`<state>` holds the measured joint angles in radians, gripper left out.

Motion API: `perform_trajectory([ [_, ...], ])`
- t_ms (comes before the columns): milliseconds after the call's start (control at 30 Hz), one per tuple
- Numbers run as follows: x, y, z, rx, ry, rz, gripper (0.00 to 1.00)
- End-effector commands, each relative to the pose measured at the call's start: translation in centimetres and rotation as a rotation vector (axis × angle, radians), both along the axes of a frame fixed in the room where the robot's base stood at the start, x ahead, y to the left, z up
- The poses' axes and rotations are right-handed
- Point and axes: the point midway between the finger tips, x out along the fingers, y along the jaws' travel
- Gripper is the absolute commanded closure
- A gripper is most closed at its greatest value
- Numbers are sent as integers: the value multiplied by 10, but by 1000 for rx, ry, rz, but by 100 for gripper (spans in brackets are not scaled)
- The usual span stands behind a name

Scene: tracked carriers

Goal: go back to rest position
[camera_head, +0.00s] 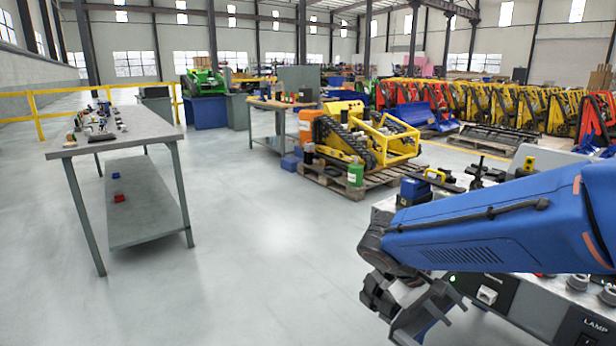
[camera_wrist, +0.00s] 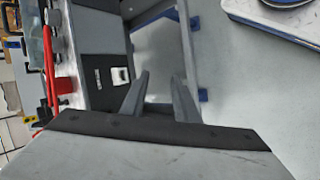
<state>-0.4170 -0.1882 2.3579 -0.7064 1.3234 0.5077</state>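My gripper (camera_head: 420,318) hangs at the lower right of the head view, at the end of my blue arm, in front of a grey and black panel unit. In the wrist view my gripper (camera_wrist: 160,80) shows two grey fingers with a clear gap between them. Nothing is held between them.
A grey workbench (camera_head: 148,135) with small parts on top stands at left. A yellow tracked carrier (camera_head: 345,145) sits on a wooden pallet (camera_head: 330,182) at centre. More yellow and red machines line the back right. The floor (camera_head: 260,260) between bench and panel unit is clear.

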Motion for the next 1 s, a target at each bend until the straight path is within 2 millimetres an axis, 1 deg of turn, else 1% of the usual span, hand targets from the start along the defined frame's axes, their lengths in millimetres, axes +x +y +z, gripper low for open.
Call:
perform_trajectory([
  [33,-12,-6,1,50,-8,-17,72],
  [233,-51,-12,-1,240,-38,-55,72],
  [500,-92,-5,1,480,-141,-75,72],
  [733,-116,7,8,648,-276,-69,72],
  [1000,-128,17,16,749,-393,-52,72],
])
